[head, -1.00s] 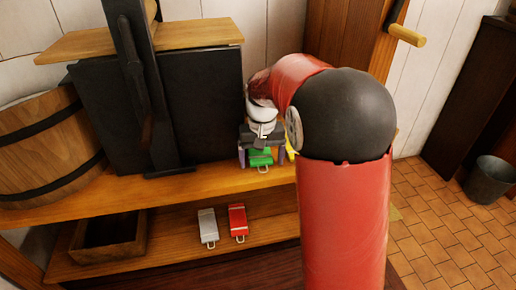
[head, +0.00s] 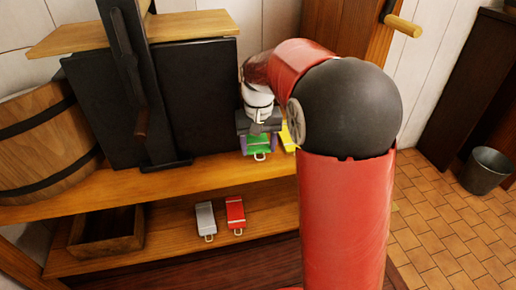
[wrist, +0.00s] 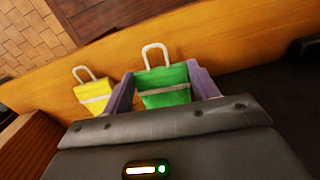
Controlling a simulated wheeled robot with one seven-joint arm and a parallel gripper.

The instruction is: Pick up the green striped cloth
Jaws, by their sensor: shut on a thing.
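The green striped cloth (wrist: 164,84) is folded, with a pale stripe across it and a white loop at its end. It is on the upper wooden shelf. My gripper (wrist: 160,88) has its two purple fingers on either side of the cloth and is shut on it. In the head view the green cloth (head: 259,145) shows under my gripper (head: 257,138), close to the shelf's front edge. I cannot tell whether it is clear of the wood. My arm hides part of the shelf to the right.
A yellow cloth (wrist: 93,94) lies close beside the green one. Grey (head: 206,220) and red (head: 235,213) cloths lie on the lower shelf, near an open wooden box (head: 108,235). A black upright panel (head: 205,105) stands left of my gripper. A metal bucket (head: 485,172) stands on the floor.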

